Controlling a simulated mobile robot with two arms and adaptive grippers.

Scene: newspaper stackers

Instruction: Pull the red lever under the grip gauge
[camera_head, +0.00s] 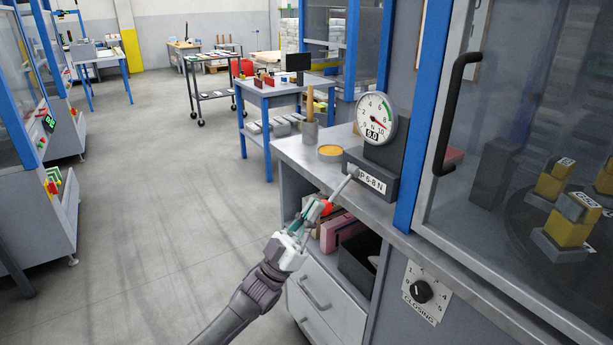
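The round grip gauge (377,117) stands on a dark base on the metal counter; its display shows 9.0 and its needle points to the lower right. A light rod slopes down and left from the base past the counter edge. The red knob of the lever (327,208) is at its lower end. My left gripper (320,213) reaches up from the bottom, with its fingertips at the red knob. The fingers partly cover the knob, and whether they press on it is unclear. My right gripper is out of view.
The metal counter (293,152) carries a cup with a wooden handle (310,118) and a yellow-topped tin (330,152). Below are an open shelf with a dark bin (358,263) and drawers (322,305). A glazed cabinet stands right. The floor (150,220) at left is clear.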

